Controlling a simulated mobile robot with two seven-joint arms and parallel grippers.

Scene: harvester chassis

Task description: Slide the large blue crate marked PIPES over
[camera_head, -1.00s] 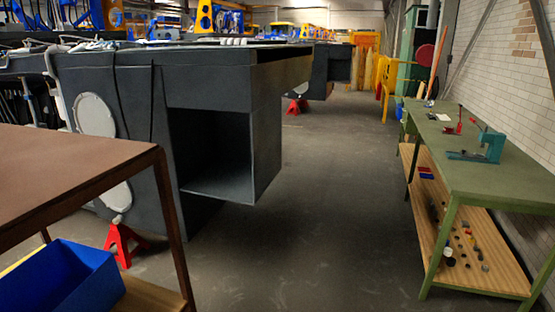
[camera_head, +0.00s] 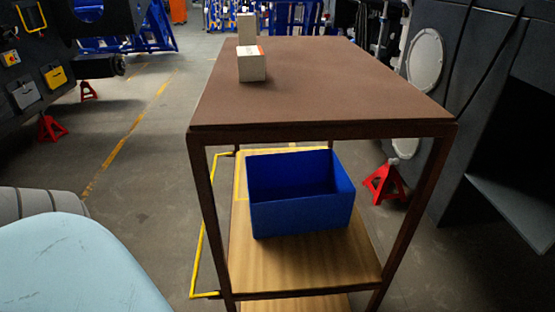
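A large blue crate (camera_head: 302,216) stands upright on the light wooden lower shelf (camera_head: 325,264) of a brown table (camera_head: 320,88). Its top is open and the inside looks empty and dark. No PIPES marking can be read on the side facing me. The tabletop sits above the crate and the table's front legs stand on either side of it. Neither of my grippers is in view.
Two small pale boxes (camera_head: 251,66) stand on the tabletop. A yellow frame (camera_head: 203,250) runs along the table's left side. A light blue rounded surface (camera_head: 75,265) fills the lower left.

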